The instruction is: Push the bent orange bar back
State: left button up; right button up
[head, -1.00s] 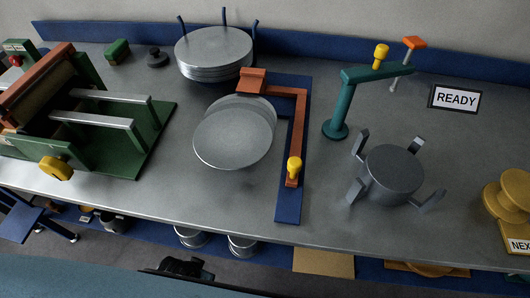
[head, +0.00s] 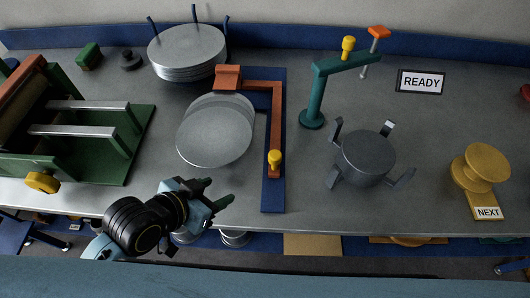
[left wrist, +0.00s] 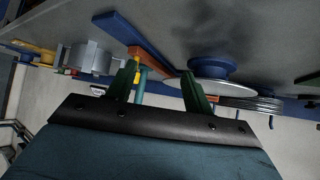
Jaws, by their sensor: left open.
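The bent orange bar (head: 277,120) lies along a blue rail plate (head: 271,195) in the head view. Its long leg runs front to back, a yellow knob (head: 275,158) stands at its near end, and its far end turns left to an orange block (head: 228,77). Two grey discs (head: 214,138) overlap left of it. My left gripper (head: 214,192) is open and empty near the table's front edge, left of the knob and apart from it. In the left wrist view its green fingers (left wrist: 160,90) are spread, with the orange bar (left wrist: 152,58) beyond them. My right gripper is not in view.
A green press (head: 100,140) stands left and a disc stack (head: 187,50) at the back. The table's front strip near the rail is clear.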

aim_at(270, 158)
pick_arm(q)
jog(key=w+d+h, duration=0.1)
jog(key=w+d, duration=0.2)
jog(key=d, duration=0.1)
jog(key=w+d+f+m+t+h, duration=0.1)
jog(key=w+d, duration=0.3)
jog(key=w+d+m+h, duration=0.1)
jog(key=w+d+h, duration=0.1)
jog(key=w+d, duration=0.2)
jog(key=shift+d+f, duration=0.25)
jog(key=shift+d, duration=0.2)
grip_shut()
